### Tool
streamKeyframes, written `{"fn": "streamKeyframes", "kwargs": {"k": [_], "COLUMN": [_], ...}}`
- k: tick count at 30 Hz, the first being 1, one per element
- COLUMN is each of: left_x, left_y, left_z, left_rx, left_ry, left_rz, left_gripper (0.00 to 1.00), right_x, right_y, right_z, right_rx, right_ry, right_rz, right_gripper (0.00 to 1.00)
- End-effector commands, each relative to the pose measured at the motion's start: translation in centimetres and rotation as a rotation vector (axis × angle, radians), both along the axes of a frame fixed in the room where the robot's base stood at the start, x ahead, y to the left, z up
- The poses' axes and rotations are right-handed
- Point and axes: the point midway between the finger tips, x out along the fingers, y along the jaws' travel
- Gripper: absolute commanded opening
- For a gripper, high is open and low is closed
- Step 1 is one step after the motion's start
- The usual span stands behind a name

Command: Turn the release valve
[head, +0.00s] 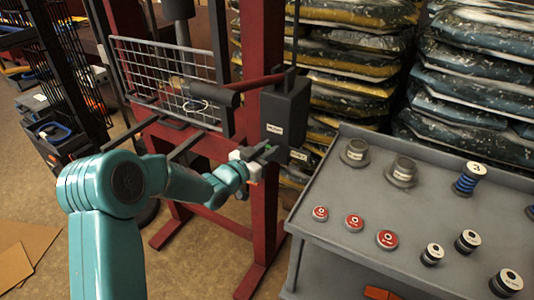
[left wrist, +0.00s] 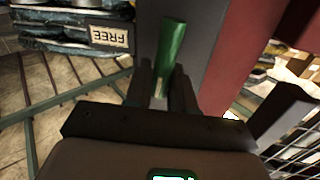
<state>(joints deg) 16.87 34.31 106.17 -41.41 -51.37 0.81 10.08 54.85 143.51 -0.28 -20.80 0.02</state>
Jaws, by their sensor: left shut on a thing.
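The release valve's green handle (left wrist: 173,45) stands up between the fingers of my left gripper (left wrist: 161,85) in the left wrist view. The gripper is shut on it near its lower part, and the upper part sticks out beyond the fingertips. In the head view my left gripper (head: 266,152) is at the foot of a dark pump block (head: 285,105) on the red press frame, and only a speck of green shows there. A tag reading FREE (left wrist: 110,37) is beside the handle in the left wrist view. My right gripper is not in view.
A grey bench (head: 335,185) with red-topped discs, a blue spring and several cylinders stands at the right. Stacked sacks (head: 350,60) fill the back. A wire mesh guard (head: 165,75) hangs on the red frame (head: 262,200). Cardboard lies on the floor at lower left.

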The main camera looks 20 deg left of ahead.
Motion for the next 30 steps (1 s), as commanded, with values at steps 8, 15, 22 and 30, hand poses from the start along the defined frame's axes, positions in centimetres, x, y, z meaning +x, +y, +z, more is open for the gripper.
{"fn": "streamKeyframes", "kwargs": {"k": [8,15,22,30], "left_x": [0.0,-0.1,-0.1,-0.1], "left_y": [-0.5,-1.0,-1.4,-1.8], "left_z": [-0.9,-1.1,-1.5,-2.0], "left_rx": [0.217,0.445,0.663,0.919], "left_ry": [-0.022,-0.04,-0.056,-0.076], "left_rz": [-0.001,0.0,0.0,0.0], "left_gripper": [0.0,0.0,0.0,0.0], "right_x": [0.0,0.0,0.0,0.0], "right_y": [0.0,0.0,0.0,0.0], "right_z": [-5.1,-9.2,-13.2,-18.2], "right_rx": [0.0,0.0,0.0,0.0], "right_ry": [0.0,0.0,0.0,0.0], "right_rz": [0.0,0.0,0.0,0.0], "right_gripper": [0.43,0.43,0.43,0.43]}}
